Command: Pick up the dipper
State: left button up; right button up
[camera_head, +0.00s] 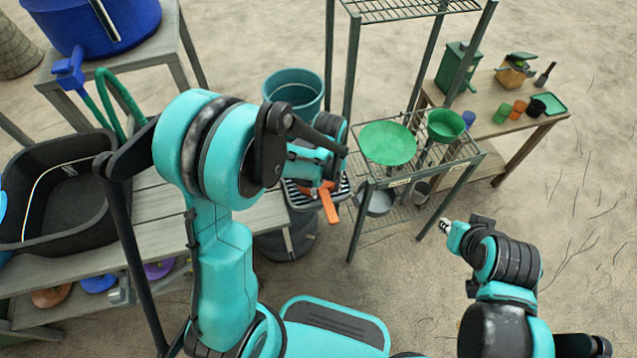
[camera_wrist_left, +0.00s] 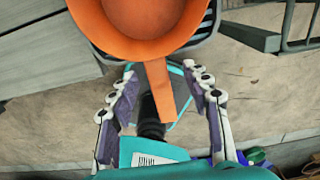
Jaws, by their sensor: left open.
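The orange dipper shows in the left wrist view, with its round bowl (camera_wrist_left: 145,20) at the top and its flat handle (camera_wrist_left: 158,92) pointing down between my fingers. In the head view its orange handle (camera_head: 329,205) sticks out below my left gripper (camera_head: 318,172), which covers most of the bowl. My left gripper (camera_wrist_left: 159,78) is open, with one finger on each side of the handle and gaps between them. The dipper rests on a dark slatted rack (camera_head: 302,198) at the bench end. My right gripper (camera_head: 447,227) is small at the lower right, away from the dipper.
A grey slatted bench (camera_head: 235,222) holds a black basin (camera_head: 62,185). A teal bucket (camera_head: 296,88) stands behind my left arm. A metal shelf with a green plate (camera_head: 387,143) and green bowl (camera_head: 446,125) stands right of the dipper. Open sandy ground (camera_head: 575,215) lies at the right.

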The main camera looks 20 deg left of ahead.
aim_at(325, 195)
pick_arm(q)
jog(key=f+b, duration=0.1)
jog(key=f, duration=0.1)
jog(key=f+b, duration=0.1)
jog(key=f, duration=0.1)
jog(key=shift+s+a, duration=0.15)
jog(key=shift+s, duration=0.05)
jog(key=shift+f, duration=0.5)
jog(key=shift+r, duration=0.15)
jog(key=shift+c, duration=0.6)
grip_shut()
